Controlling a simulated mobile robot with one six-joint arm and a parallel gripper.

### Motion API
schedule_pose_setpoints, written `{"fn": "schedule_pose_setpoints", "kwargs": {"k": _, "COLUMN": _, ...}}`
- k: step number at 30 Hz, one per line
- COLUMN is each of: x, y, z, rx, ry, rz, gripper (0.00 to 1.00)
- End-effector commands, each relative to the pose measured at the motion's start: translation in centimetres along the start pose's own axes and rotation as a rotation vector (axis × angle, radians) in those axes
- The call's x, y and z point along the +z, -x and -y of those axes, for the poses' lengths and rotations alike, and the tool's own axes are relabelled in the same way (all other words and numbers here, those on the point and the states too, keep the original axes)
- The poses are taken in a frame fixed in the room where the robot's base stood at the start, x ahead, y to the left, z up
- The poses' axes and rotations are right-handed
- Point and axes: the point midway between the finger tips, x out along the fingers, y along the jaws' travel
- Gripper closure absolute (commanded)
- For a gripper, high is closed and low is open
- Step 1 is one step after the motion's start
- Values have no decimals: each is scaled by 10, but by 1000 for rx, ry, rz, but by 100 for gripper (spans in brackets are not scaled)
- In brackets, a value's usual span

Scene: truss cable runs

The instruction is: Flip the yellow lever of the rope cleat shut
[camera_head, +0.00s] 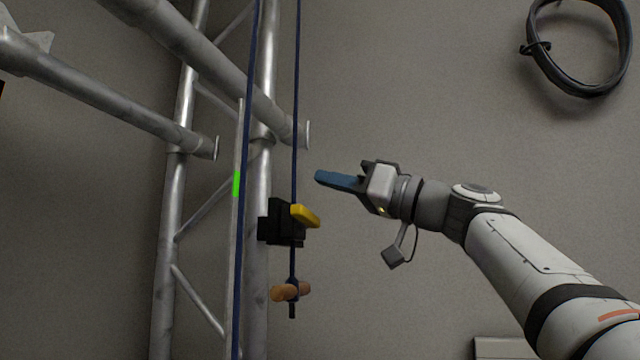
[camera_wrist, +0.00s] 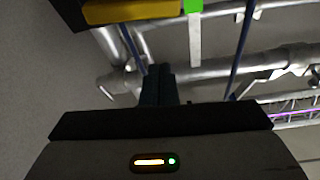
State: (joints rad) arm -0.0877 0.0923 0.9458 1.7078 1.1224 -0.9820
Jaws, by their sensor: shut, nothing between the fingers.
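The rope cleat (camera_head: 281,222) is a black block fixed to the upright truss tube in the head view. Its yellow lever (camera_head: 305,215) sticks out to the right, tilted slightly downward. In the wrist view the yellow lever (camera_wrist: 140,11) shows at the top edge, partly cut off. My gripper (camera_head: 320,177) has blue fingers, closed together and empty. It is above and to the right of the lever, apart from it in the picture. The closed fingers also show in the wrist view (camera_wrist: 159,78). A dark blue rope (camera_head: 295,120) runs down through the cleat.
A wooden toggle handle (camera_head: 291,291) hangs at the rope's lower end. Truss tubes (camera_head: 265,60) stand behind. A black cable coil (camera_head: 578,88) hangs on the wall at upper right.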

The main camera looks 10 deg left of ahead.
Motion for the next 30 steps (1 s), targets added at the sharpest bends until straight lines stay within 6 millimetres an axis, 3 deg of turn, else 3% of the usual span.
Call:
{"fn": "schedule_pose_setpoints", "kwargs": {"k": 1, "x": 4, "y": 17, "z": -2, "rx": 7, "ry": 3, "rz": -2, "gripper": 100}}
{"fn": "schedule_pose_setpoints", "kwargs": {"k": 3, "x": 4, "y": 33, "z": -2, "rx": 8, "ry": 3, "rz": -2, "gripper": 100}}
{"fn": "schedule_pose_setpoints", "kwargs": {"k": 12, "x": 3, "y": 76, "z": -2, "rx": 6, "ry": 1, "rz": -2, "gripper": 100}}
{"fn": "schedule_pose_setpoints", "kwargs": {"k": 30, "x": 2, "y": 81, "z": -2, "rx": 4, "ry": 1, "rz": -1, "gripper": 100}}
